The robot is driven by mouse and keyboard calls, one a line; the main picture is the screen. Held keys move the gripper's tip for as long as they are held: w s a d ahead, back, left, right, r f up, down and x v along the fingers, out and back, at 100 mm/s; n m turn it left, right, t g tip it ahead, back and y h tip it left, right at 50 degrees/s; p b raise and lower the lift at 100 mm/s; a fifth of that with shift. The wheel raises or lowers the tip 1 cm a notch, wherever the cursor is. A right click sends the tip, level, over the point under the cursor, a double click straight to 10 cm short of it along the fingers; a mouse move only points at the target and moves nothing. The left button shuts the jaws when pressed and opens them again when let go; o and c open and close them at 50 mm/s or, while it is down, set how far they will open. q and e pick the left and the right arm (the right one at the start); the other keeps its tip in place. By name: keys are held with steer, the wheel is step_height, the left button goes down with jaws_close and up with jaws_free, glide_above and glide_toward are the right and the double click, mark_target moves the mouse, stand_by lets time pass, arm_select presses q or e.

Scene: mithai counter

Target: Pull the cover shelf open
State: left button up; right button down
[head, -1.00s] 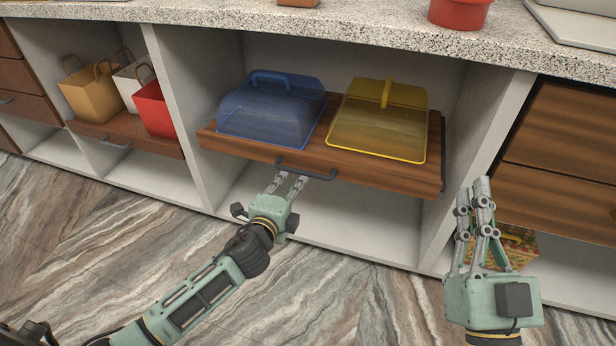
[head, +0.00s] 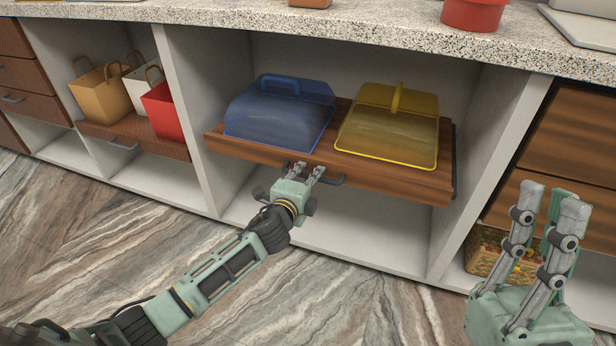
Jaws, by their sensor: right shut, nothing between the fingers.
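The cover shelf (head: 390,180) is a brown wooden board in the middle bay. It carries a blue clear cover (head: 280,115) and a yellow clear cover (head: 390,125). Its dark grey bar handle (head: 335,181) is on the front edge. My left gripper (head: 309,169) is at the handle from the front, its two fingers apart and hiding part of the bar. I cannot tell whether it touches the bar.
The left bay has a smaller shelf (head: 150,141) with paper bags (head: 105,90). A speckled counter top (head: 350,40) overhangs the bays. Wooden drawers (head: 570,135) and a patterned box (head: 490,252) are at right. The space below the cover shelf is empty.

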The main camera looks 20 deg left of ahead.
arm_select(q)
jaws_close()
steer(key=shift+s+f, duration=0.1)
stand_by(0.4)
